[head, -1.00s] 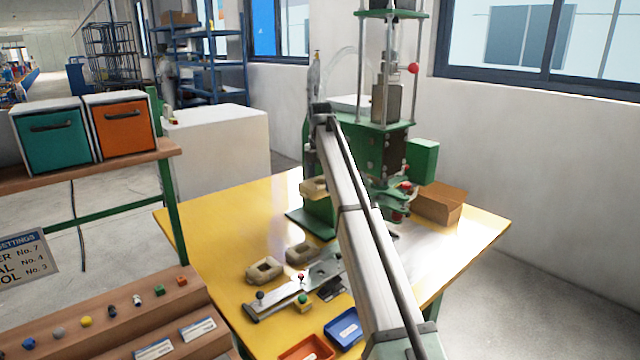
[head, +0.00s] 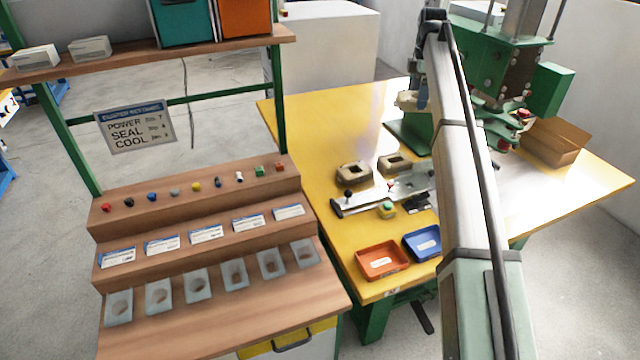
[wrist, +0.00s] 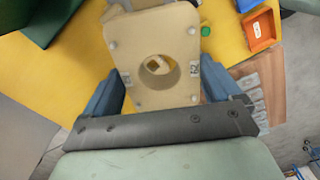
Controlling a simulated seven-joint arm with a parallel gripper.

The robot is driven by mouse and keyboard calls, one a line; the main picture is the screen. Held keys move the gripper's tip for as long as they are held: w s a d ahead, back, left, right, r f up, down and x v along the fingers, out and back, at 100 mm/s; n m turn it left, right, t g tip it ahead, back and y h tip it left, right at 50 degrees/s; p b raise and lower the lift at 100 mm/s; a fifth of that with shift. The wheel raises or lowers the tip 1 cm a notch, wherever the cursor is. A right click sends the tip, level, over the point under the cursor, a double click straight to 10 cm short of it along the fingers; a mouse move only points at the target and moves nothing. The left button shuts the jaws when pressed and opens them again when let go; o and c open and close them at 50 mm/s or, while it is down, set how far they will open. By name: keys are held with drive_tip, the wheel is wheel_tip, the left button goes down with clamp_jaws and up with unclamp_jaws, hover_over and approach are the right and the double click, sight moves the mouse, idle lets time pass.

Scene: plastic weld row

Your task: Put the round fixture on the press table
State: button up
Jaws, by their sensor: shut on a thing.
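My gripper (head: 416,98) is shut on the round fixture (wrist: 152,38), a beige block with a round hole. The blue fingers (wrist: 160,82) clasp its two sides in the wrist view. In the head view the fixture (head: 405,101) is small and partly hidden by my gripper, held above the yellow table in front of the green press. The press (head: 503,65) stands at the back of the yellow table (head: 320,120), partly behind my arm. A silver slide plate (head: 402,188) lies on this table, its right part hidden by my arm.
Two beige fixtures, left (head: 353,172) and right (head: 394,163), lie behind the slide plate. An orange tray (head: 382,275) and blue tray (head: 408,254) are at the front. A cardboard box (head: 553,141) is at right. A stepped wooden rack (head: 200,225) stands at left.

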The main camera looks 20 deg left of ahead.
drive_tip(key=s+a+f+n, duration=0.4)
drive_tip(key=a+f+n, duration=0.4)
drive_tip(key=a, duration=0.1)
drive_tip(key=s+a+f+n, duration=0.4)
drive_tip(key=a+f+n, duration=0.3)
drive_tip(key=a, duration=0.3)
drive_tip(key=s+a+f+n, duration=0.3)
drive_tip(key=a+f+n, duration=0.5)
drive_tip(key=a, duration=0.1)
drive_tip(key=shift+s+f, duration=0.1)
drive_tip(key=shift+f, duration=4.55)
drive_tip(key=shift+f, duration=0.1)
drive_tip(key=o, duration=0.9)
